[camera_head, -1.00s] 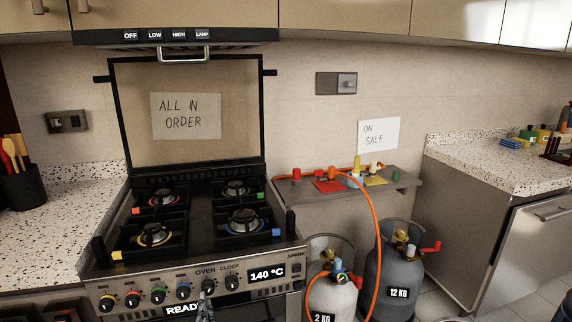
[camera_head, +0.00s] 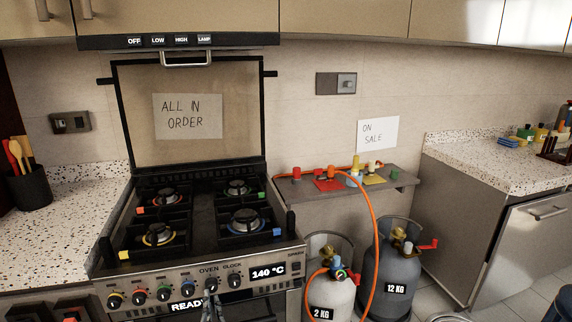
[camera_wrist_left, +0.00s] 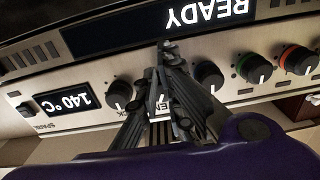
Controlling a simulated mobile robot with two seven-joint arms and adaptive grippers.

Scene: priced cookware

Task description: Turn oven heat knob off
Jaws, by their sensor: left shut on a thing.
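The oven heat knob (camera_head: 211,284) is a black knob under the word OVEN on the stove's front panel, left of the CLOCK knob (camera_head: 234,281). My left gripper (camera_head: 208,303) is at this knob, coming from below at the bottom of the head view. In the left wrist view, which is upside down, the gripper's dark fingers (camera_wrist_left: 168,62) are closed around the oven knob and hide most of it. The oven display (camera_head: 268,271) reads 140 °C, and another display (camera_head: 187,306) reads READY. My right gripper is not in view.
Other burner knobs with coloured rings, such as the blue one (camera_head: 187,288), sit close beside the oven knob. Gas bottles (camera_head: 390,275) with an orange hose (camera_head: 375,230) stand right of the stove (camera_head: 200,262).

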